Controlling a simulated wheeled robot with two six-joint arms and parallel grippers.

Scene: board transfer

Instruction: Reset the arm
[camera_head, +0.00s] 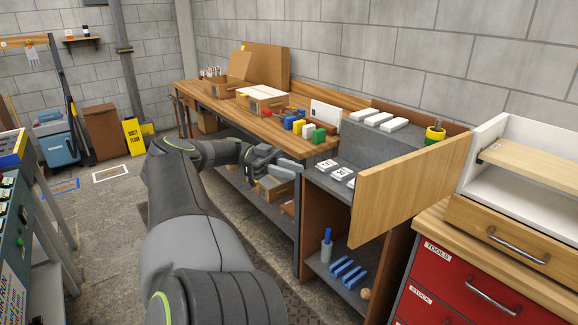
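My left arm reaches up from the bottom of the head view. Its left gripper (278,168) hangs in front of the workbench (215,103), beside the left edge of the grey shelf unit (326,187). No object shows in the gripper, but its fingers are small and dark here, so I cannot tell whether they are open or shut. A light wooden board (412,190) stands on edge, tilted, at the right front of the shelf unit. My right gripper is not in view.
The bench holds cardboard boxes (262,99) and several coloured blocks (299,126). White cards (341,173) and white blocks (371,118) lie on the shelf unit. A red tool cabinet (450,285) stands at right.

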